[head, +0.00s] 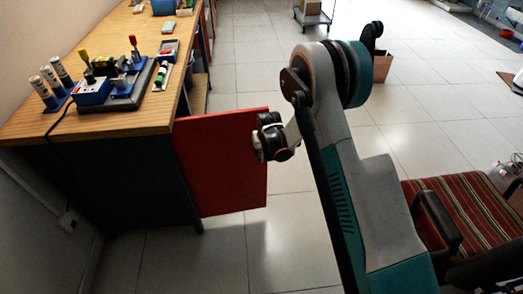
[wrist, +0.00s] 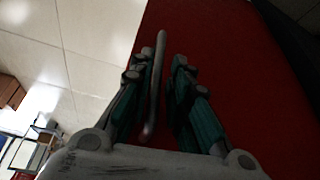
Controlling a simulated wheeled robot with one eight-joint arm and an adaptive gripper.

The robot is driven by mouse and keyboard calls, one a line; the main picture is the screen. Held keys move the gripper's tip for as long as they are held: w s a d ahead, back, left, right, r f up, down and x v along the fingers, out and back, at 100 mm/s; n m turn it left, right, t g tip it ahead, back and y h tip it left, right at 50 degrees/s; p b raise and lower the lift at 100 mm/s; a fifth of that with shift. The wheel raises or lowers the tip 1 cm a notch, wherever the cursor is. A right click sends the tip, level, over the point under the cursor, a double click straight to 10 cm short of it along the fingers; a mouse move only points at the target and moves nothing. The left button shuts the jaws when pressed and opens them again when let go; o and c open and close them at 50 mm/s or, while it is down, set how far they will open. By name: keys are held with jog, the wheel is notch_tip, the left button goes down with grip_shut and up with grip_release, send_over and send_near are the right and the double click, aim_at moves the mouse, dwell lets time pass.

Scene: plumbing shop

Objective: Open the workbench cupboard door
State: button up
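The red cupboard door (head: 222,165) stands swung out from the wooden workbench (head: 130,118), roughly square to its front. My gripper (head: 262,138) is at the door's outer edge in the head view, its fingers partly hidden there. In the wrist view, the red door (wrist: 235,75) fills the right side, and a pale bar handle (wrist: 157,85) runs along it near its edge. My gripper (wrist: 160,65) has its two teal fingers on either side of the handle, with visible gaps. The cupboard's inside is mostly hidden behind the door.
Tools and a blue-and-black fixture (head: 110,85) stand on the bench top. A striped seat (head: 465,215) is at the lower right. A cardboard box (head: 383,66) and a trolley (head: 313,15) stand farther back. The tiled floor beside the door is clear.

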jog(key=shift+r, duration=0.15)
jog(key=v, duration=1.1)
jog(key=shift+s+r, duration=0.2)
jog(key=shift+r, duration=0.1)
jog(key=s+d+r, duration=0.3)
jog(key=s+r, duration=0.2)
jog(key=r, duration=0.2)
jog(key=s+d+r+m+t, duration=0.1)
jog(key=s+d+r, duration=0.2)
jog(key=s+r, duration=0.35)
jog(key=s+d+r, duration=0.3)
jog(key=r, duration=0.5)
jog(key=s+d+r+t, duration=0.1)
jog(key=s+d+r, duration=0.1)
jog(key=s, duration=0.8)
jog(key=s+d+r+m+h, duration=0.1)
jog(key=s+d+r, duration=0.1)
jog(key=s, duration=0.8)
jog(key=shift+d+t, duration=0.4)
jog(key=shift+d, duration=0.2)
